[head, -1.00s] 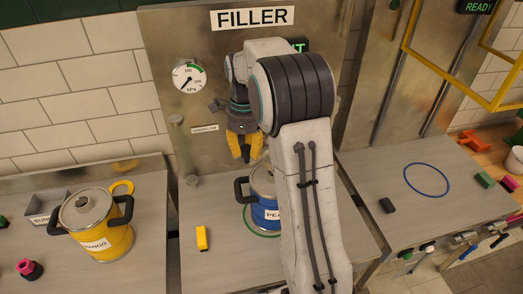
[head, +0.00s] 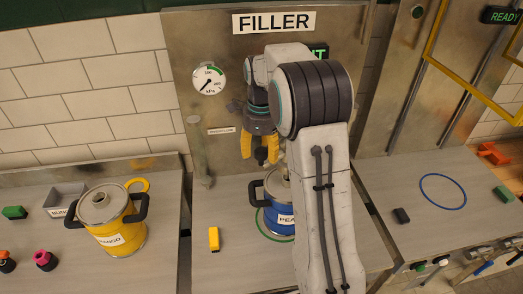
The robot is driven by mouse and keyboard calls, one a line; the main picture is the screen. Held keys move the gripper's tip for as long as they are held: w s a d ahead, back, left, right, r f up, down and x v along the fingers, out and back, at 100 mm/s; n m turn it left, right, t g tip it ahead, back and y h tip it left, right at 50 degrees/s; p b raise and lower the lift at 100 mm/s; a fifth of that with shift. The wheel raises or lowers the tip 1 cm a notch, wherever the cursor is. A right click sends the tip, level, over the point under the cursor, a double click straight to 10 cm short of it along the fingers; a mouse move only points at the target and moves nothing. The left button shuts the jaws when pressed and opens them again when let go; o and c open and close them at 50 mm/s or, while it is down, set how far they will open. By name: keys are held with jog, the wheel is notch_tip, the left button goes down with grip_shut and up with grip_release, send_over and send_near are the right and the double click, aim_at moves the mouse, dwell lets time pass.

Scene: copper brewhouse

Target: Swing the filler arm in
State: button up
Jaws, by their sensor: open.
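The filler panel (head: 222,70) is an upright metal plate under a FILLER sign (head: 273,21). The keg stands on a green ring (head: 262,228).
A yellow keg labelled MANGO (head: 120,240) stands on the left counter, near a grey tray (head: 66,200). A yellow block (head: 213,239) lies left of the blue keg. A yellow frame (head: 431,45) hangs upper right.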

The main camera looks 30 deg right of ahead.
notch_tip(320, 180, up, 12)
dwell(0.8)
jog(key=shift+s, duration=0.15)
dwell(0.5)
